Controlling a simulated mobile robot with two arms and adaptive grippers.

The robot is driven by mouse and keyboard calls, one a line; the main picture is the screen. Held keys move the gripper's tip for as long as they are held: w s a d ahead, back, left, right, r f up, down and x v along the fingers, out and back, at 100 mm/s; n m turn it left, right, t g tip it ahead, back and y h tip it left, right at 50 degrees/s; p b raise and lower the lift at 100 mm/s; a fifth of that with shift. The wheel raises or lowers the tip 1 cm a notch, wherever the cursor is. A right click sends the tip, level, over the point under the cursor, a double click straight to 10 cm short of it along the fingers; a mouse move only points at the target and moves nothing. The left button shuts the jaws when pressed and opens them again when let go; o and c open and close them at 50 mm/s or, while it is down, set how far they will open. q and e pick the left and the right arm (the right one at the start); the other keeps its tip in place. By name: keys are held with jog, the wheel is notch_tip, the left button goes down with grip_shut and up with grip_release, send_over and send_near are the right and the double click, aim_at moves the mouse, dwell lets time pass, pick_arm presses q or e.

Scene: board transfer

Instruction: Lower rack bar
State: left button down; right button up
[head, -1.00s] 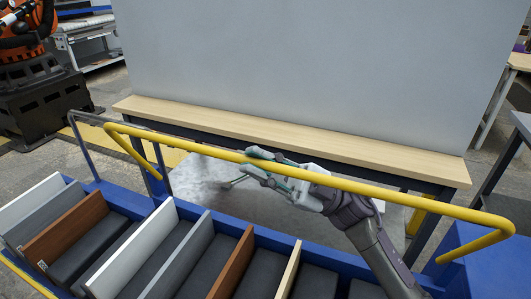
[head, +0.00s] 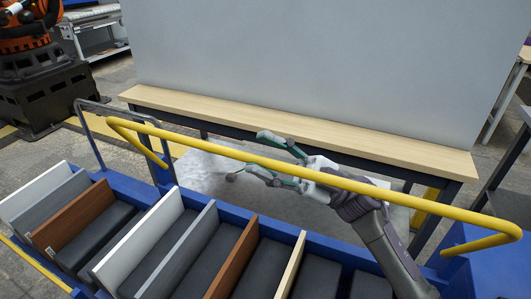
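The yellow rack bar (head: 400,188) runs across the head view above the blue rack, from the upper left to the lower right. It stands raised over the rack's far side. My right gripper (head: 246,156) is at the bar's middle, on its far side, with one finger above the bar's line in the picture and one below. The fingers are spread apart. I cannot tell whether they touch the bar. My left gripper is not in view.
The blue rack (head: 335,248) holds several upright boards, white, grey, brown and pale wood, in dark slots. A wooden bench (head: 290,130) with a large grey panel (head: 310,60) stands behind. An orange robot on a black base (head: 45,95) is at the upper left.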

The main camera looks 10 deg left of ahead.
jog(key=v, duration=1.1)
jog(key=shift+f, duration=0.15)
jog(key=shift+w+d, duration=0.1)
jog(key=shift+w, duration=0.05)
